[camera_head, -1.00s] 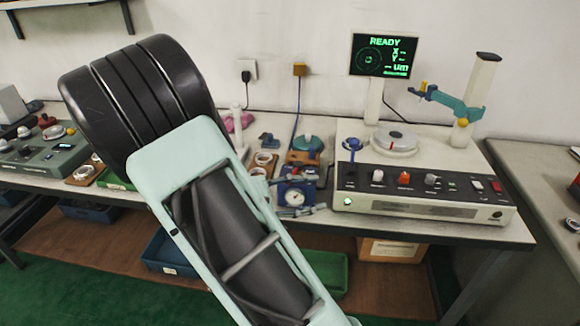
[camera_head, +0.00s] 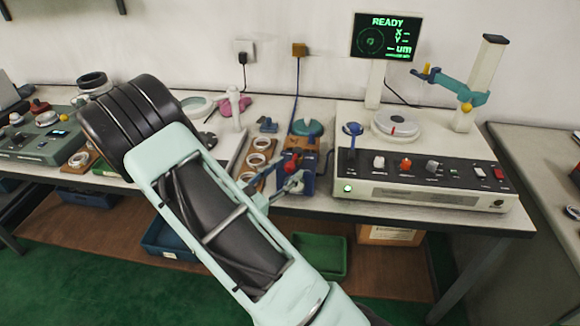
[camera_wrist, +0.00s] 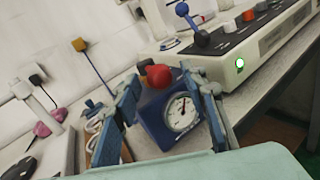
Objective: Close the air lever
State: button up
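A blue box with a round white gauge (camera_wrist: 181,114) and a red knob (camera_wrist: 159,76) on top shows between my fingers in the wrist view. In the head view its blue body (camera_head: 309,170) and red knob (camera_head: 290,165) are partly hidden by my gripper (camera_head: 290,185). My gripper is open, with its two fingers (camera_wrist: 168,112) apart and nothing seen held; contact with the box cannot be told. A blue-knobbed lever (camera_head: 352,138) stands upright at the left end of the control panel and also shows in the wrist view (camera_wrist: 190,22). Which of these is the air lever is not labelled.
The white bench unit (camera_head: 420,190) has several switches and a lit green lamp. A screen (camera_head: 384,37) reading READY stands behind it. A board with rings (camera_head: 258,160) lies left of the gauge box. A green control box (camera_head: 40,140) is at far left.

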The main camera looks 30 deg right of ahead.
aim_at(294, 160)
jog(key=shift+x, duration=1.1)
